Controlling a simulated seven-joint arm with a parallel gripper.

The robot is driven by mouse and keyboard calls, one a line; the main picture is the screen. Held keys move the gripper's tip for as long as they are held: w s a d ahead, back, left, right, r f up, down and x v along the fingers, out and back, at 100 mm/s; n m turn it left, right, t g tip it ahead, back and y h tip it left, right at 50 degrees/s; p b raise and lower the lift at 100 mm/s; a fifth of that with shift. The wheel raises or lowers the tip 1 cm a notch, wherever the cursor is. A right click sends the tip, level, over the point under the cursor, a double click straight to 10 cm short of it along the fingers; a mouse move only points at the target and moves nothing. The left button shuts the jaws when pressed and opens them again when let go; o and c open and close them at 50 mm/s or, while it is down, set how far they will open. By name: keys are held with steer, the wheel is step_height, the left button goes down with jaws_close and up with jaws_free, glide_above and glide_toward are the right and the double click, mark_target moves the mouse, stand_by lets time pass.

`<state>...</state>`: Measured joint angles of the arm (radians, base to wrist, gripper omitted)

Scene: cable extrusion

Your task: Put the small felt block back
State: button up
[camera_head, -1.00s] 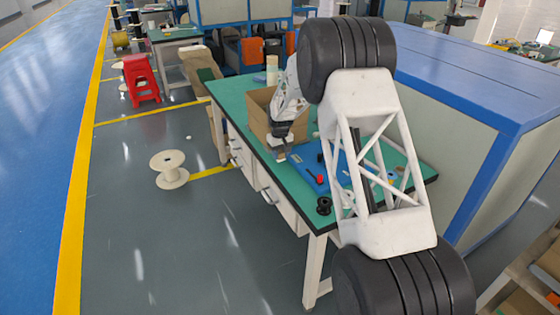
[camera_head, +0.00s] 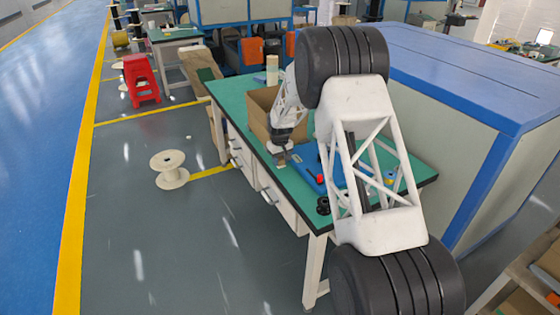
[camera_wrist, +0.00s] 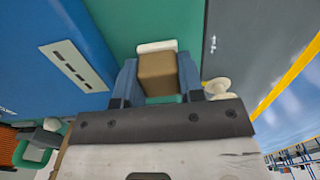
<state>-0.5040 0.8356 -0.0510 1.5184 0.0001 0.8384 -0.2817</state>
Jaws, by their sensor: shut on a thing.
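My gripper (camera_wrist: 158,82) is shut on a small brown block (camera_wrist: 158,68), held between its two blue-grey fingers. The block appears to be the felt block. A white rounded piece (camera_wrist: 157,47) shows just beyond the block; I cannot tell whether it touches it. In the head view my gripper (camera_head: 281,158) is low over the green table (camera_head: 236,97), near its left long edge. The block is too small there to make out clearly.
A blue case or board (camera_wrist: 40,50) with a slotted grey plate (camera_wrist: 75,66) lies beside the gripper. An open cardboard box (camera_head: 259,112) stands behind my gripper. A black spool (camera_head: 323,206) sits at the near table edge. A white spool (camera_head: 169,169) stands on the floor.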

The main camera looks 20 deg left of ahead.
mark_target(280, 158)
steer(key=shift+f, duration=0.1)
steer(key=o, duration=0.9)
step_height(280, 158, up, 12)
stand_by(0.6)
stand_by(0.7)
